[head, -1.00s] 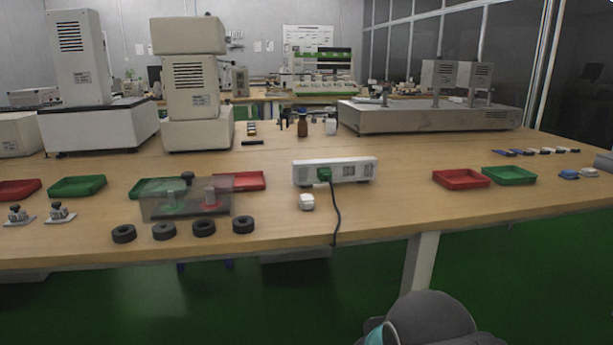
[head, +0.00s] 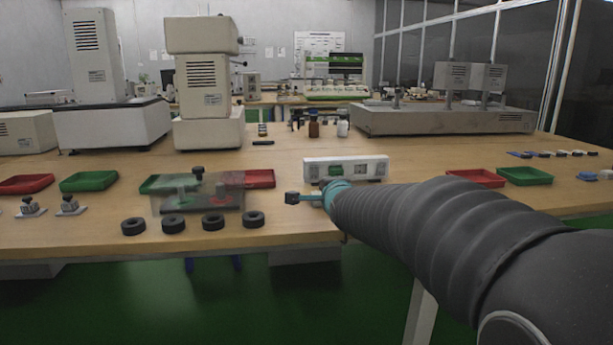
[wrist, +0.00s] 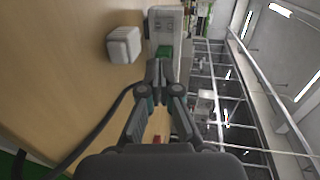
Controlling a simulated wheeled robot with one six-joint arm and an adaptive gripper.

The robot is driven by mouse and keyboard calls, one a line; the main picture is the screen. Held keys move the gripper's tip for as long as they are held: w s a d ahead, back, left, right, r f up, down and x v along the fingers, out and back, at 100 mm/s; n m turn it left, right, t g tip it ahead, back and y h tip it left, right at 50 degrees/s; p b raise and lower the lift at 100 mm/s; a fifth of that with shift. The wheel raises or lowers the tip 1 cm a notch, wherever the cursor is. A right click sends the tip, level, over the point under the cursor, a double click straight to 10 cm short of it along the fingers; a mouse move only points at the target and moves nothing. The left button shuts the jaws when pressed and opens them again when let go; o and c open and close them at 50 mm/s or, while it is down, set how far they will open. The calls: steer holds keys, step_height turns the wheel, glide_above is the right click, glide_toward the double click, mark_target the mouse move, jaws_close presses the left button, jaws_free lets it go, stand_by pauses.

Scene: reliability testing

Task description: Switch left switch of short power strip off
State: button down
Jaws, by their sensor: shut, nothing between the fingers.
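In the wrist view the strip (wrist: 158,22) shows at the top, with the green plug (wrist: 165,51) just beyond the fingertips. My gripper (wrist: 154,72) is shut and empty, pointing toward the strip. I cannot tell whether it touches. The plug's black cable (wrist: 98,128) runs to the left of the gripper.
A small white block (wrist: 123,45) sits on the table beside the fingers. A clear box (head: 198,195), several black rings (head: 173,224) and red and green trays (head: 88,181) lie to the left. A red tray (head: 476,178) and a green tray (head: 525,176) lie right.

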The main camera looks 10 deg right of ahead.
mark_target(314, 171)
steer(key=shift+w, duration=0.2)
steer(key=w, duration=0.4)
steer(key=w+f+p, duration=0.1)
steer(key=w, duration=0.4)
steer(key=w+p, duration=0.1)
steer(key=w, duration=0.3)
steer(key=shift+w+f, duration=0.15)
steer(key=shift+w, duration=0.15)
